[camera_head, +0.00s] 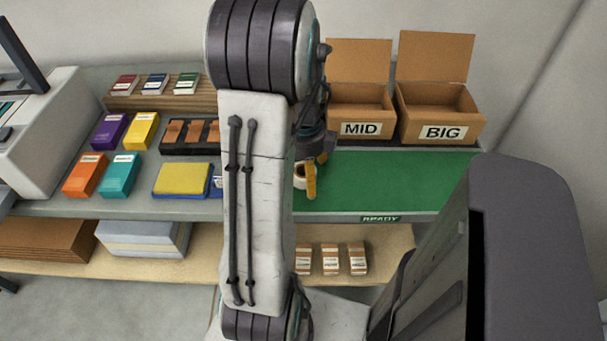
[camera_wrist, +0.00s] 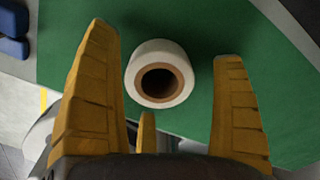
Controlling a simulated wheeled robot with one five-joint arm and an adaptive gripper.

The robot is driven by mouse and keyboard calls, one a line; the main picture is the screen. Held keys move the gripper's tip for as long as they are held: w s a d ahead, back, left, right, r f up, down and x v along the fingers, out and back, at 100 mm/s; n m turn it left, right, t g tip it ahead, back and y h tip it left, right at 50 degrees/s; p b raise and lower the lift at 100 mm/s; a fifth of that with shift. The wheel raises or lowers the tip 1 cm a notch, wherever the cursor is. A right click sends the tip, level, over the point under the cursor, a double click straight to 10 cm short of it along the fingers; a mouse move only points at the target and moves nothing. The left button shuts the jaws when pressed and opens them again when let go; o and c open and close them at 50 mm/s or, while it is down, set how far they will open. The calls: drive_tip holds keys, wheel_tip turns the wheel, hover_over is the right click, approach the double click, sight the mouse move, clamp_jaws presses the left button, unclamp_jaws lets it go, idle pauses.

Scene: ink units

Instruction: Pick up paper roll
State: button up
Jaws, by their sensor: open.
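The paper roll (camera_wrist: 142,58) is white with a brown cardboard core. In the wrist view it stands on end on the green mat (camera_wrist: 205,30), its hollow core facing the camera. My gripper (camera_wrist: 170,55) has yellow fingers, open, with one to the left and one to the right of the roll. The roll appears nearer the left finger, with a wider gap on the right; whether a finger touches it I cannot tell. In the head view the roll (camera_head: 299,176) shows partly beside a yellow finger of my gripper (camera_head: 308,178), and my arm hides much around it.
Open cardboard boxes marked MID (camera_head: 361,129) and BIG (camera_head: 443,133) stand behind the mat. Coloured ink boxes (camera_head: 119,174) and a yellow-blue pad (camera_head: 181,178) lie left. Small packs (camera_head: 330,259) sit on the lower shelf. The mat's right part is clear.

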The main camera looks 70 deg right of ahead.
drive_tip(key=shift+f, duration=0.15)
drive_tip(key=c, duration=1.3)
